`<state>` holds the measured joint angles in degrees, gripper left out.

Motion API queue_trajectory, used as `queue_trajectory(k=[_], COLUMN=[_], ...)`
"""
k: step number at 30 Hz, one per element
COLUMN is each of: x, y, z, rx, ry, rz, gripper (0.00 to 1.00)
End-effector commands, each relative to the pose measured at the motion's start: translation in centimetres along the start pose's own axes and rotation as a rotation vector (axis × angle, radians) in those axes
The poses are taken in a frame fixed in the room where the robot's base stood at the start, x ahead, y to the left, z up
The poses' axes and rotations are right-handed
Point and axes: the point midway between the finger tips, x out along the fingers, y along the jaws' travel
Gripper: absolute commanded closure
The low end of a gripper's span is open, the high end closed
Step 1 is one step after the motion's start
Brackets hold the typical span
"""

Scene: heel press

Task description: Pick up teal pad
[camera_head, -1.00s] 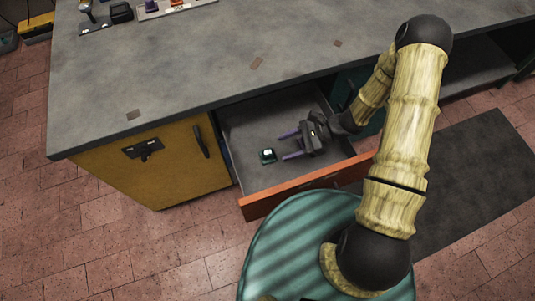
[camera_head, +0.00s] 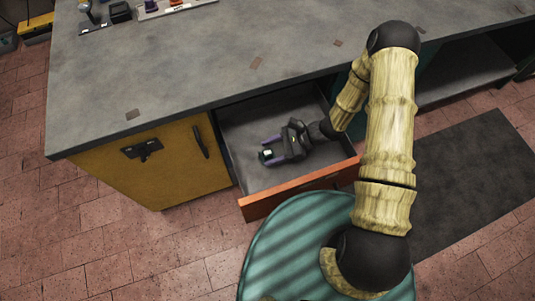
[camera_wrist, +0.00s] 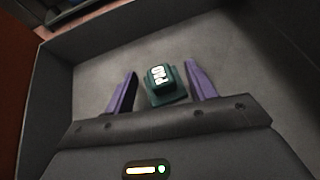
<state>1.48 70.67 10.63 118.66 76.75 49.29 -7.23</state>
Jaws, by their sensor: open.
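The teal pad (camera_wrist: 164,87) is a small dark teal block on a wider base, with a pale lettered label on top. It lies on the floor of the open drawer and also shows in the head view (camera_head: 267,154). My gripper (camera_wrist: 160,80) is open inside the drawer, its two purple fingers on either side of the pad. In the wrist view a gap shows between the pad and each finger. In the head view my gripper (camera_head: 271,150) partly hides the pad.
The drawer (camera_head: 300,183) has an orange front and stands pulled out under the grey worktop (camera_head: 200,60). A yellow cabinet door (camera_head: 150,170) is to the left. The drawer floor around the pad looks otherwise empty.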

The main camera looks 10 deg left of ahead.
Motion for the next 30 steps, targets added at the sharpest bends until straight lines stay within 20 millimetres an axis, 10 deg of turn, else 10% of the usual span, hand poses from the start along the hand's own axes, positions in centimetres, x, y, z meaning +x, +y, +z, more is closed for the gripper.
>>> queue_trajectory(k=[12, 21, 30], x=[-0.07, -0.07, -0.19], y=[0.00, 0.00, -0.02], z=[-0.01, -0.01, 0.20], rx=[0.000, 0.000, 0.000], ry=[0.000, 0.000, 0.000], rz=[0.000, 0.000, 0.000], gripper=[0.44, 0.96, 0.96])
